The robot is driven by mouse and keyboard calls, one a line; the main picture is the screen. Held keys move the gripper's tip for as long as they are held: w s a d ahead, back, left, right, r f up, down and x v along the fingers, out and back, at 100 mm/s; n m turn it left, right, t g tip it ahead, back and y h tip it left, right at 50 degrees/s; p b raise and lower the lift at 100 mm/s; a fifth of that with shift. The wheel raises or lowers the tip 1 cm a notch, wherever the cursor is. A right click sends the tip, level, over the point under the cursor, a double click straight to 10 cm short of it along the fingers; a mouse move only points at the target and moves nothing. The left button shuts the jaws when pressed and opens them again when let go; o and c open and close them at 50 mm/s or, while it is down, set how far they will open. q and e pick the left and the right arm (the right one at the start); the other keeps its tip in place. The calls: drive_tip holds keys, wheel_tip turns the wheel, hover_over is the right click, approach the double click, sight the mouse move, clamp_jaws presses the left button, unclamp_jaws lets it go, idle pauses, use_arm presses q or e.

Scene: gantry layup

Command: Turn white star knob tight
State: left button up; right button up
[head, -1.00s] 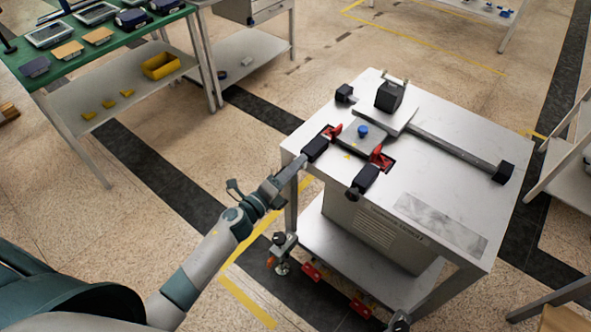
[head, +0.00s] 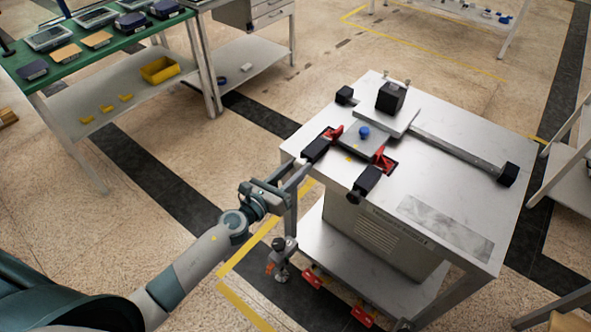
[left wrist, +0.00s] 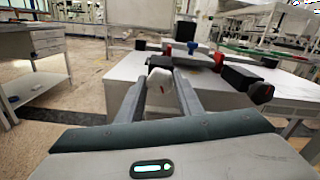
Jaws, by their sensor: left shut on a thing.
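A pale, whitish piece (left wrist: 161,94), which I take to be the white star knob, sits between the fingers of my left gripper at the left side of the metal table (head: 455,185). My left gripper (left wrist: 162,88) is shut on it, with one finger on each side. The fingers hide much of the knob, and its star shape is not clear. In the head view my left gripper (head: 300,175) reaches the table's near left edge, just below a black clamp handle (head: 315,150). My right gripper is not in view.
Two red clamps (head: 383,161) flank a grey plate with a blue knob (head: 364,132). A dark rail (head: 455,150) with black end blocks crosses the tabletop. A black block (head: 390,97) stands behind. A green-topped bench (head: 110,50) is at the upper left.

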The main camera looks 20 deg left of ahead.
use_arm(q)
drive_tip(key=m, duration=0.3)
drive_tip(key=shift+f, duration=0.1)
drive_tip(key=shift+m, duration=0.5)
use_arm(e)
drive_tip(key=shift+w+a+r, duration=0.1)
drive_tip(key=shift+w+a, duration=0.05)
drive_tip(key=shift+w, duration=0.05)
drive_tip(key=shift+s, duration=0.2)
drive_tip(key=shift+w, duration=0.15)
use_arm(q)
drive_tip(key=o, duration=1.1)
drive_tip(key=shift+c, duration=0.2)
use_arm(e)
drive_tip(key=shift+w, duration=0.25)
use_arm(q)
drive_tip(key=shift+s, duration=0.15)
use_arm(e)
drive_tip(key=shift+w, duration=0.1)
